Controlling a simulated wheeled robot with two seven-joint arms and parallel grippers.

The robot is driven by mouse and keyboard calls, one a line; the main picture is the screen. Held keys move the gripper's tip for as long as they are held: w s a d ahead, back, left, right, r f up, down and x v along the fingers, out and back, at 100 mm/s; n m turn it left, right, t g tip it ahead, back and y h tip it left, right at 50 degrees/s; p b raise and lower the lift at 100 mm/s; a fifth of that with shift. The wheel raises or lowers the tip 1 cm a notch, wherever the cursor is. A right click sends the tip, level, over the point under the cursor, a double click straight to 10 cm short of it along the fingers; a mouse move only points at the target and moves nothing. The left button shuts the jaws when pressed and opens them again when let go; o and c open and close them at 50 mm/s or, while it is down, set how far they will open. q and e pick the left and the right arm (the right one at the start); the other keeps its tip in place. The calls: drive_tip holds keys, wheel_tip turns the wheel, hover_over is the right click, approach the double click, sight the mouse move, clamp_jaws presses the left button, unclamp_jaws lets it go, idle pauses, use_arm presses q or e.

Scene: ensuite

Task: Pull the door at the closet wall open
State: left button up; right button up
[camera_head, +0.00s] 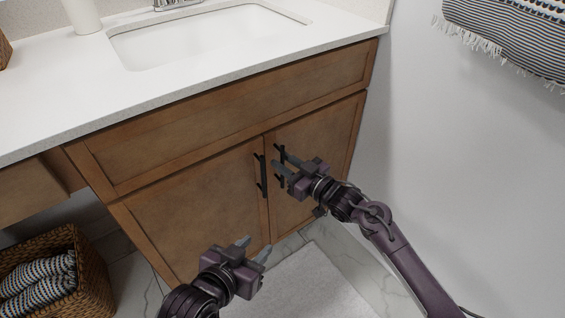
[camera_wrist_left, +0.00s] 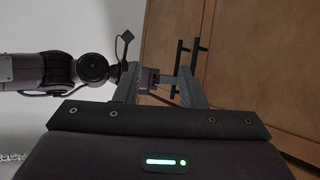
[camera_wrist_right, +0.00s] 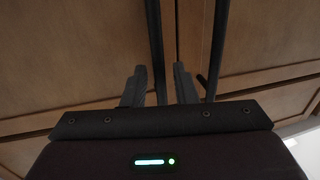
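The wooden vanity cabinet has two closed lower doors. The right door (camera_head: 312,140), beside the white wall, has a black bar handle (camera_head: 280,153); the left door (camera_head: 195,213) has a matching handle (camera_head: 262,175). My right gripper (camera_head: 278,160) is at the right door's handle, partly hiding it. In the right wrist view its fingers (camera_wrist_right: 160,87) are apart, with a dark handle bar (camera_wrist_right: 155,45) showing between them; contact cannot be told. My left gripper (camera_head: 257,247) is open and empty, low in front of the left door. Its spread fingers also show in the left wrist view (camera_wrist_left: 160,88).
A white countertop (camera_head: 200,82) with a sink overhangs the doors. The white wall (camera_head: 440,130) stands close on the right, with a fringed towel (camera_head: 510,35) above. A wicker basket (camera_head: 95,275) stands at lower left. A pale mat (camera_head: 310,285) lies on the floor.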

use_arm(q)
drive_tip(key=shift+w+d+r+t, duration=0.1)
drive_tip(key=shift+w+r+t, duration=0.2)
drive_tip(key=shift+r, duration=0.2)
drive_tip(key=shift+w+r+t, duration=0.2)
drive_tip(key=shift+r+t, duration=0.1)
drive_tip(key=shift+r, duration=0.15)
use_arm(e)
drive_tip(key=shift+w+a, duration=0.35)
drive_tip(key=shift+a, duration=0.05)
clamp_jaws()
